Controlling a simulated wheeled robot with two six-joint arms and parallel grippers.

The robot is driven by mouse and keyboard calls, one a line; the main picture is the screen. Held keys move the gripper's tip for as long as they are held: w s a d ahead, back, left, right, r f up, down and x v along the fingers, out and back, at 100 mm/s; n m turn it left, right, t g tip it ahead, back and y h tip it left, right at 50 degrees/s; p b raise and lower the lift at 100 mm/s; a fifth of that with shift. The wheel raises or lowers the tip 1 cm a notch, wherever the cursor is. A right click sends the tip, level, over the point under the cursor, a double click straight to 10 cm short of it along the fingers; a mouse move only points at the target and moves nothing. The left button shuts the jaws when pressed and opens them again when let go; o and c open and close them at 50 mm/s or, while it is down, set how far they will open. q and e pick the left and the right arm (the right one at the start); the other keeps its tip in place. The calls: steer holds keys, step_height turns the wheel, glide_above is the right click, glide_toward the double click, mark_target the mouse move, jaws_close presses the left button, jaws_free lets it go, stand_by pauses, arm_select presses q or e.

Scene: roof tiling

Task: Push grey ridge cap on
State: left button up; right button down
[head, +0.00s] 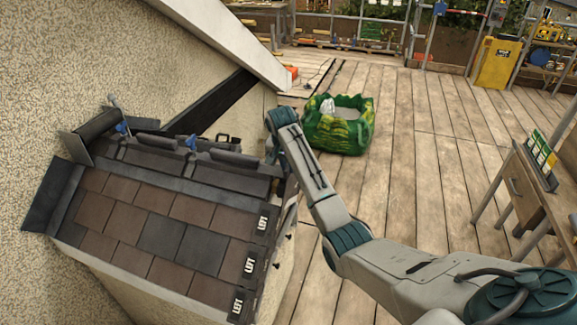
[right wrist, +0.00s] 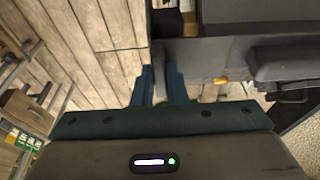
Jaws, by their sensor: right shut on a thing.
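A small roof stands at the left of the head view, with brown and dark grey shingles (head: 165,238) and dark grey caps (head: 235,158) along its ridge. My right arm reaches to the ridge's right end, where its gripper is mostly hidden. In the right wrist view my right gripper (right wrist: 160,70) is shut on a flat dark grey piece (right wrist: 187,56), which looks like the grey ridge cap and lies against the roof's end. Whether it is fully seated, I cannot tell. A raised dark cap (right wrist: 282,62) lies further right. My left gripper is not in view.
A green and yellow bag (head: 338,135) stands on the plank floor (head: 430,150) behind my right arm. A wooden desk (head: 525,185) is at the right. A yellow cabinet (head: 495,63) stands at the back. A pale slanted beam (head: 220,40) rises behind the roof.

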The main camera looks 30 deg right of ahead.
stand_by(0.6)
steer(key=c, duration=1.4)
jaws_free()
steer(key=shift+o, duration=0.2)
steer(key=shift+r, duration=3.05)
steer(key=shift+f, duration=0.1)
